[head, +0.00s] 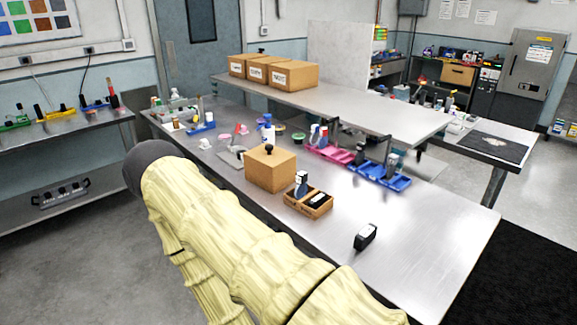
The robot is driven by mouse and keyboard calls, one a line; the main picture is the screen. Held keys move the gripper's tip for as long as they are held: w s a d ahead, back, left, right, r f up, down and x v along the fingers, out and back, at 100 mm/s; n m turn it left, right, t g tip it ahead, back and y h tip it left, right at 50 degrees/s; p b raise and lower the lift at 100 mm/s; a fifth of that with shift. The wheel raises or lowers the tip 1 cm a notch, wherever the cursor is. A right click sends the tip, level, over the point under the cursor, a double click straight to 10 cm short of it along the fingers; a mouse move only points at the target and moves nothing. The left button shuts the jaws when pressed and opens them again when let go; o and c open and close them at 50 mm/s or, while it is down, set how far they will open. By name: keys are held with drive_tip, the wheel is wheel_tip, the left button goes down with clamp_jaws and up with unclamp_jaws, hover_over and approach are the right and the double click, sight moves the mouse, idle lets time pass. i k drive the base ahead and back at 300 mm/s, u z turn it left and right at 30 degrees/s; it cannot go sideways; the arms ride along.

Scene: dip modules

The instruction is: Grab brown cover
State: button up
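A brown box-shaped cover (270,172) with a small black knob on top stands upright on the metal table, near the middle of the head view. Nothing is touching the knob, and whatever lies under the cover is hidden. My arm, in a pale yellow ribbed sleeve, crosses the lower left of the view and hides part of the table's near edge. My gripper does not show, so its opening and any hold cannot be seen.
A small brown tray (310,204) with dark modules sits close to the cover's right. A black module (365,236) lies farther right. Blue trays (381,178) and pink trays (333,151) stand behind. A raised shelf (350,98) carries brown boxes. The table's right end is clear.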

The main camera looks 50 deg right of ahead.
sight(272, 168)
drive_tip(key=z, duration=1.05)
